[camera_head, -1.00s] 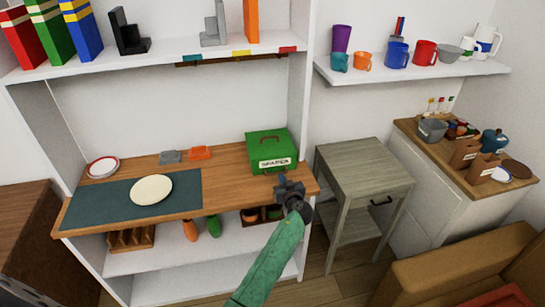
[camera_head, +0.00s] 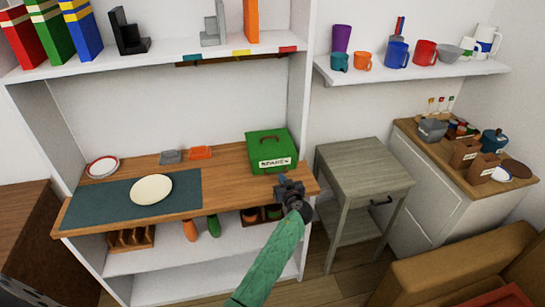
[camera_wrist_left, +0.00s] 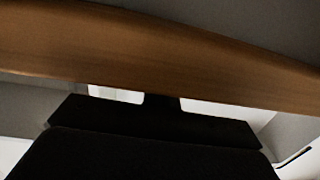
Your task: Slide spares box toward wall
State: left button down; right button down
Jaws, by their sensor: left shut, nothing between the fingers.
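The green spares box (camera_head: 271,151) sits on the right end of the wooden shelf board (camera_head: 222,167), with a white label on its front and a handle on its lid. My left gripper (camera_head: 289,187) is shut and empty at the board's front edge, just in front of the box. I cannot tell whether it touches the box. In the left wrist view a wooden edge (camera_wrist_left: 150,55) crosses the picture above the dark gripper (camera_wrist_left: 155,115); the box does not show there. My right gripper is in no view.
A teal mat (camera_head: 110,205) with a cream plate (camera_head: 151,189) covers the board's left part. Grey (camera_head: 170,156) and orange (camera_head: 201,152) small items lie left of the box. A grey side table (camera_head: 364,170) stands to the right. The white upright bounds the board on the right.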

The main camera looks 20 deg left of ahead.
pick_arm(q)
jog(key=shift+b+x, duration=1.2)
jog(key=shift+x, duration=0.6)
jog(key=shift+r+b+v, duration=0.15)
jog(key=shift+b+v, duration=0.05)
jog(key=shift+v, duration=0.8)
jog(key=shift+r+b+v, duration=0.15)
jog(key=shift+b+v, duration=0.05)
jog(key=shift+v, duration=0.85)
jog(key=shift+r+b+v, duration=0.2)
jog(key=shift+b+v, duration=0.15)
jog(key=shift+v, duration=1.15)
jog(key=shift+r+b+v, duration=0.15)
jog(key=shift+b+v, duration=0.15)
jog(key=shift+v, duration=1.2)
